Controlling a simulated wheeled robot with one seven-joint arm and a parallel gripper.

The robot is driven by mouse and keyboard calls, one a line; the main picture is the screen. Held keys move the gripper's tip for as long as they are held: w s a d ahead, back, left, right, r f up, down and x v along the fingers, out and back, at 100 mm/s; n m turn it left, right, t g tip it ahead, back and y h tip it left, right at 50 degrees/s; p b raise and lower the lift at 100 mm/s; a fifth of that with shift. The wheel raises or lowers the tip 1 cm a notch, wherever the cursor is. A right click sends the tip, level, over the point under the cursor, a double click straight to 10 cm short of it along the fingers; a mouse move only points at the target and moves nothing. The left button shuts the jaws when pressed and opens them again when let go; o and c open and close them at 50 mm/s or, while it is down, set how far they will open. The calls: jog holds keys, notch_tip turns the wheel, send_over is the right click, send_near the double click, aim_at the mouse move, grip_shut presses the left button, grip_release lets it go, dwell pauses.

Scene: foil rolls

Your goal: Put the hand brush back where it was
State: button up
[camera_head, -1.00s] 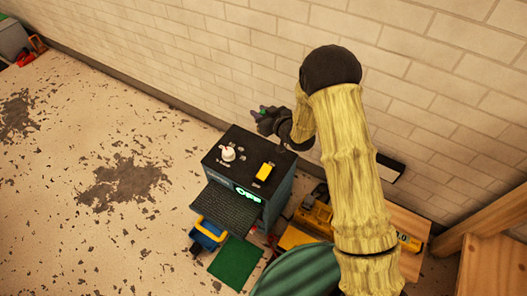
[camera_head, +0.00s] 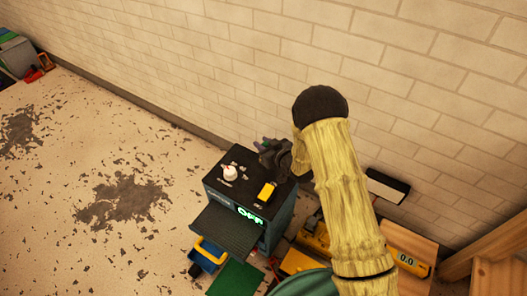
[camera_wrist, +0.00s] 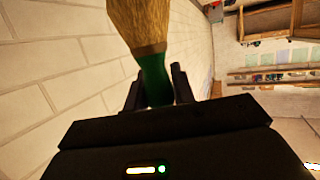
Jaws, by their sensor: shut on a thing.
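The hand brush (camera_wrist: 153,70) has a green handle and straw-coloured bristles. In the wrist view its handle lies between the two dark fingers of my gripper (camera_wrist: 158,90), which is shut on it, with the bristles pointing to the top edge. In the head view my gripper (camera_head: 270,152) is above the back edge of the dark machine (camera_head: 250,205), near the brick wall. Only a small green part of the brush shows there; the rest is hidden or too small to tell.
A yellow scale (camera_head: 408,260) is at right. The floor at left is open, with dark debris.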

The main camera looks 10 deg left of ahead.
jog(key=shift+f+b, duration=0.5)
jog(key=shift+f, duration=1.35)
jog(key=shift+f, duration=0.15)
jog(key=o, duration=1)
jog(key=shift+r, duration=0.25)
jog(key=p+v, duration=0.3)
jog(key=v, duration=0.9)
